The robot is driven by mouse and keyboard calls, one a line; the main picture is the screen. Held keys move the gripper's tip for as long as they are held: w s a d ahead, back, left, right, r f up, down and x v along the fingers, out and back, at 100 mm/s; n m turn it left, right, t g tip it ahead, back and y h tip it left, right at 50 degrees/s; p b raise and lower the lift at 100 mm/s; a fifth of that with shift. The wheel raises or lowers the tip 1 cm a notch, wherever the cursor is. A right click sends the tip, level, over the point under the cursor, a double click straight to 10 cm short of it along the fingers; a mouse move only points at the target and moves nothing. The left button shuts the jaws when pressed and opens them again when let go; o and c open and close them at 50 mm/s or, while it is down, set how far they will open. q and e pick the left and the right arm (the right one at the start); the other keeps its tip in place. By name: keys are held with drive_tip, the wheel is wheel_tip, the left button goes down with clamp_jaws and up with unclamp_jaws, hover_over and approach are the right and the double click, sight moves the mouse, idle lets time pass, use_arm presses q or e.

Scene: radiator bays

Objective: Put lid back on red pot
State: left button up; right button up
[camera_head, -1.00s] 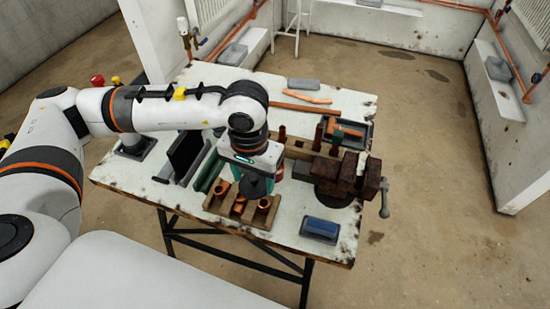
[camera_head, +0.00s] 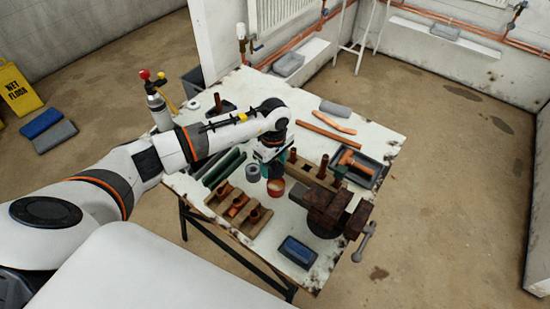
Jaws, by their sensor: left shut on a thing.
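The red pot (camera_head: 277,190) stands on the workbench, near the bench's middle, just in front of the wooden block. My left gripper (camera_head: 271,169) points down right above it, with its fingers close to the pot's top. It is shut on a small dark thing, apparently the lid, which is mostly hidden by the fingers. I cannot tell whether the lid touches the pot. A grey round container (camera_head: 252,173) stands just left of the pot. My right gripper is not in view.
A wooden rack with copper fittings (camera_head: 237,211) lies in front left. A rusty vise (camera_head: 333,208) stands to the right, a blue block in a tray (camera_head: 298,251) at the front. A grey tray with copper parts (camera_head: 361,167) and copper pipes (camera_head: 326,132) lie behind.

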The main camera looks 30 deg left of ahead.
use_arm(q)
drive_tip(key=shift+d+f, duration=0.1)
drive_tip(key=shift+f, duration=0.2)
drive_tip(key=shift+w+d+f+b, duration=0.15)
drive_tip(key=shift+f+b, duration=0.15)
wheel_tip(320, 180, down, 4)
drive_tip(key=b, duration=0.2)
drive_tip(key=shift+f+b, duration=0.1)
drive_tip(key=shift+b, duration=0.3)
drive_tip(key=shift+w+f+b, duration=0.1)
drive_tip(key=shift+f+b, duration=0.35)
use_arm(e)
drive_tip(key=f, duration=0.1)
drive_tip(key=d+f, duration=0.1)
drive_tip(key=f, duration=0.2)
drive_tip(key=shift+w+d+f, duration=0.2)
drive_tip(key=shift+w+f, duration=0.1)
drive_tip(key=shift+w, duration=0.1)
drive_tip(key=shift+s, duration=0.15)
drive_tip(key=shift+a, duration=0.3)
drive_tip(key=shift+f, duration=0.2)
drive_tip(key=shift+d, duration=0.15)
